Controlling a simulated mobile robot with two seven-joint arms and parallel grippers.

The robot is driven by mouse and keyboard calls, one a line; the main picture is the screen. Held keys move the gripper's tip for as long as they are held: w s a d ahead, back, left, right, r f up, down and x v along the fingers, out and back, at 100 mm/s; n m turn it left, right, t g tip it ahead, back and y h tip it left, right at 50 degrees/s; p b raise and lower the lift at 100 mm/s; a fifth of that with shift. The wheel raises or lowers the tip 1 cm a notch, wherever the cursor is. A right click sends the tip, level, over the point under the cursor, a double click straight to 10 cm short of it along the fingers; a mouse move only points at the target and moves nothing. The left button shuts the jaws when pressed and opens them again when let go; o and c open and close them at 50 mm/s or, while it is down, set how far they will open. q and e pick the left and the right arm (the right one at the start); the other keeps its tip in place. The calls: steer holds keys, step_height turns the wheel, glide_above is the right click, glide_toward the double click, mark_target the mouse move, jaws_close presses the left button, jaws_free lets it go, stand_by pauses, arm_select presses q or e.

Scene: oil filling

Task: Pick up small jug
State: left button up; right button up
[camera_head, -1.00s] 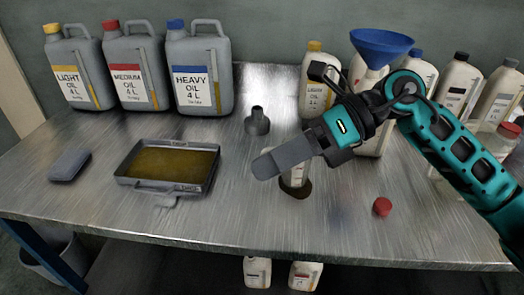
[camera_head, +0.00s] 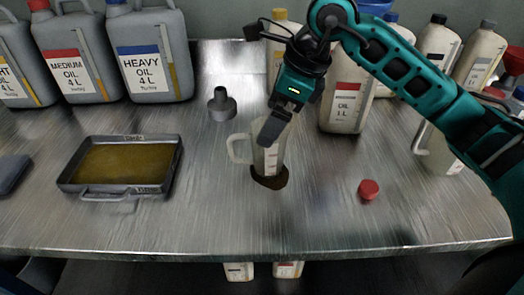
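A small clear jug (camera_head: 270,160) with a scale on its side stands upright on the metal table, its handle (camera_head: 237,148) to the left. Something dark brown shows at its base. My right gripper (camera_head: 271,130) points down at the jug's top and overlaps its rim from this view. I see the fingers edge-on, so I cannot tell whether they are apart or touch the jug. A second clear jug (camera_head: 437,152) stands at the right, partly behind my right arm. My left gripper is not in view.
An oil tray (camera_head: 72,188) and several large grey oil cans (camera_head: 150,60) stand at left. A dark grey funnel-like piece (camera_head: 222,105) is behind the jug. A 1 L medium-oil bottle (camera_head: 345,105) stands to its right. A red cap (camera_head: 369,190) lies near the clear front-right table area.

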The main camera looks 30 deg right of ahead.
mark_target(259, 149)
steer(key=x, duration=0.2)
steer(key=d+x, duration=0.1)
steer(key=x, duration=0.1)
steer(key=shift+s+a+f+b, duration=0.1)
steer(key=shift+s+f+b, duration=0.05)
steer(key=shift+f+b, duration=0.25)
steer(key=shift+w+a+f, duration=0.15)
steer(key=shift+w+f, duration=0.05)
steer(key=shift+f, duration=0.25)
steer(key=shift+c, duration=0.5)
steer(key=c, duration=0.8)
steer(key=shift+r, duration=0.2)
